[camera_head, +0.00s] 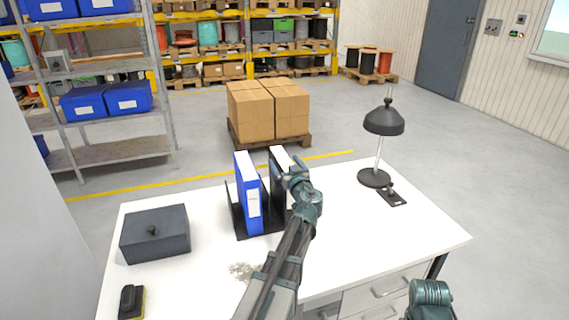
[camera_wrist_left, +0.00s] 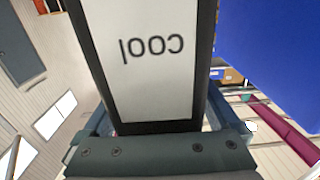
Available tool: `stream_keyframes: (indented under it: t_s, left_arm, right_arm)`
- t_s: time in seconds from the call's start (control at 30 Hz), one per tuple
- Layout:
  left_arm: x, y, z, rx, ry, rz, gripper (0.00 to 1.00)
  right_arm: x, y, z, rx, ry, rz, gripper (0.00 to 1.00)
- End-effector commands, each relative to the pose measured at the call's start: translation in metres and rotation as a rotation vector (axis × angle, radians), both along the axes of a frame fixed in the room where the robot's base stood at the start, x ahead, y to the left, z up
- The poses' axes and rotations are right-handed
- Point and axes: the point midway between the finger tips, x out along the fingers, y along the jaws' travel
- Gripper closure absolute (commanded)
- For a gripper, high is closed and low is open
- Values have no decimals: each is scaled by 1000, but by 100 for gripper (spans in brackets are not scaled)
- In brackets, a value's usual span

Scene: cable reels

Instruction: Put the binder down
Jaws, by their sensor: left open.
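A black binder (camera_head: 278,158) with a white spine label stands upright in the right part of a black rack (camera_head: 242,232) on the white table. In the left wrist view the black binder's label (camera_wrist_left: 150,60) reads "cool" upside down and fills the middle. My left gripper (camera_head: 289,172) is open at the black binder's upper spine, close in front of it. Its fingertips are hidden, so I cannot tell whether it touches the binder. A blue binder (camera_head: 247,190) stands in the rack to the left. My right gripper is out of view.
A dark lidded box (camera_head: 155,236) and a black-and-yellow brush (camera_head: 131,301) are on the table's left. A black lamp (camera_head: 382,125) stands at the back right, with a small black item (camera_head: 393,195) beside it. The right half of the tabletop (camera_head: 400,235) is mostly clear.

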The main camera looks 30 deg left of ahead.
Motion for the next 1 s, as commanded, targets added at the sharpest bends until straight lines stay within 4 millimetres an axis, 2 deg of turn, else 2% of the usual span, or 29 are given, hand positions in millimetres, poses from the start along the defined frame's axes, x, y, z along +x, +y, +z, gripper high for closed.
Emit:
stream_keyframes:
  t_s: [0.3,0.5,0.7,1.0]
  left_arm:
    - [-46,-51,-1,0,0,-4,5]
    - [-66,-75,-1,0,0,-3,5]
    - [-75,-87,-1,0,0,-1,5]
    - [-76,-89,-1,0,0,-1,5]
  right_arm:
    - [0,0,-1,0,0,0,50]
    - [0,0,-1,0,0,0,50]
    - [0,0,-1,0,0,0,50]
    - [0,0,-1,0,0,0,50]
